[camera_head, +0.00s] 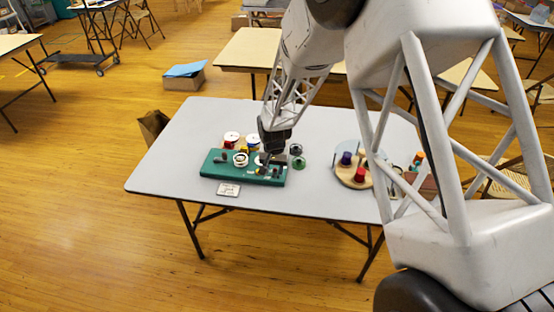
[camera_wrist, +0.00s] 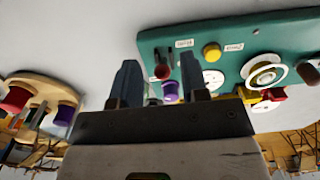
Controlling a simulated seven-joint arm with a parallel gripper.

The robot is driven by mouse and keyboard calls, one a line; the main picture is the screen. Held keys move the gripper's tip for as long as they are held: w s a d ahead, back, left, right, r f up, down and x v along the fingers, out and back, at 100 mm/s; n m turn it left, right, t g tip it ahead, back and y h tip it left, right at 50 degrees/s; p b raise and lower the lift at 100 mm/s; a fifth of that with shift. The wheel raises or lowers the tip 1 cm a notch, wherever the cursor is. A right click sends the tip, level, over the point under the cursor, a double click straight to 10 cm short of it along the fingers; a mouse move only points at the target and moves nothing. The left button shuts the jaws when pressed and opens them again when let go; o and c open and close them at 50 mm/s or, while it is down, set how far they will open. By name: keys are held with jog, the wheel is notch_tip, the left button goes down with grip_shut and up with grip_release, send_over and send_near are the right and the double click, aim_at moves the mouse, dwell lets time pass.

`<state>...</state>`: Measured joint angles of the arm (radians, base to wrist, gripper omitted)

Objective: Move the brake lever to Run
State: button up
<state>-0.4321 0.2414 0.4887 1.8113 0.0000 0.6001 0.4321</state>
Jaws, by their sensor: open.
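A teal panel (camera_head: 212,168) lies on the grey table; it fills the upper right of the wrist view (camera_wrist: 290,38). At its left end in the wrist view is a dark red ball knob (camera_wrist: 162,72), possibly the brake lever's end. Its shaft is not clear. Two small white labels, one (camera_wrist: 184,43) beside this knob and one (camera_wrist: 233,47) farther right, are too blurred to read surely. My gripper (camera_wrist: 158,78) is open. Its fingers appear on either side of the red knob; contact cannot be told. In the head view my gripper (camera_head: 268,156) is over the panel's right end.
A yellow knob (camera_wrist: 211,51), a white wheel (camera_wrist: 265,72) and a brown knob (camera_wrist: 308,73) are on the panel. Spools (camera_head: 232,138) stand behind it. A round wooden stand with spools (camera_head: 352,180) is to the right. A small card (camera_head: 228,189) lies in front.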

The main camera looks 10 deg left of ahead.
jog(key=shift+r, duration=2.35)
